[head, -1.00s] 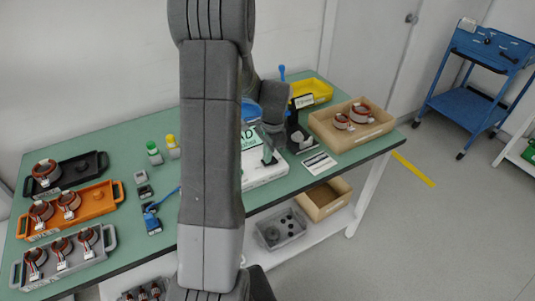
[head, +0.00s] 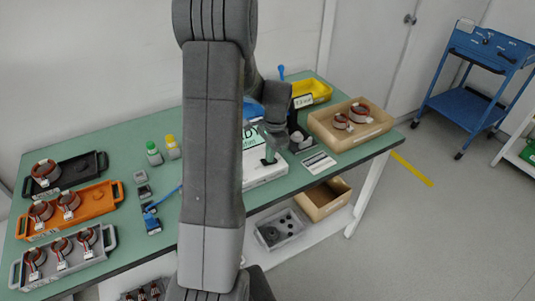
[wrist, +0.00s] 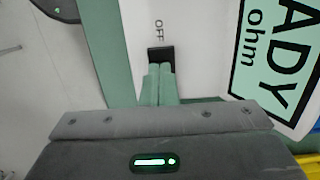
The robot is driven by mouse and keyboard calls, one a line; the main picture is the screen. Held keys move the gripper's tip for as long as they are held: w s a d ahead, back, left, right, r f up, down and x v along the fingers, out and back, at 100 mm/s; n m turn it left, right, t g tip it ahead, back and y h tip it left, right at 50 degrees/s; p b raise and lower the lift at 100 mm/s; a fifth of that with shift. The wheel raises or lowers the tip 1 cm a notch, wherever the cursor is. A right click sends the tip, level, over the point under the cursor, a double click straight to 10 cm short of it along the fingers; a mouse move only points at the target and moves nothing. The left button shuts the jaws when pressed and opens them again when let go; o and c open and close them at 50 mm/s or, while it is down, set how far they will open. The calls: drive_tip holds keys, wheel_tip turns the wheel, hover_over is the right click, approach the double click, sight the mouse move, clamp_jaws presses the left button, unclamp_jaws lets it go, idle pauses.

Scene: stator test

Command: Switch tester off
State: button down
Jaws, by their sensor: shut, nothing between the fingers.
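The tester is a white box (head: 266,176) on the green table, mostly behind my arm in the head view. Its pale green screen, partly showing "ADY" and "ohm", also shows in the wrist view (wrist: 276,50). A black switch (wrist: 161,53) sits in its white face, with "OFF" printed beside it. My gripper (wrist: 160,68) is shut and empty, its green fingertips right at the near edge of the switch and covering part of it. I cannot tell whether they touch or press it. In the head view my gripper (head: 269,158) is over the tester's front.
Right of the tester are a wooden box (head: 325,139) with copper-wound rings and a yellow bin (head: 318,92). Black, orange (head: 98,203) and grey trays with rings lie at the left. Two small bottles (head: 172,147) stand behind.

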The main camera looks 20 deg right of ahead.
drive_tip(key=shift+s+f, duration=0.1)
drive_tip(key=shift+f, duration=0.05)
wheel_tip(320, 180, up, 14)
drive_tip(key=d+p, duration=0.1)
drive_tip(key=shift+d+p, duration=0.35)
drive_tip(key=shift+p, duration=0.05)
drive_tip(key=shift+b, duration=0.3)
drive_tip(key=b, duration=0.3)
drive_tip(key=shift+w+a+f+b, duration=0.2)
drive_tip(key=shift+w+a+b, duration=0.05)
drive_tip(key=shift+b, duration=0.15)
drive_tip(key=shift+a+r+b, duration=0.15)
drive_tip(key=shift+b, duration=0.75)
drive_tip(key=shift+s+a+r+b, duration=0.1)
drive_tip(key=shift+a+r+b, duration=0.05)
drive_tip(key=shift+r+b, duration=0.15)
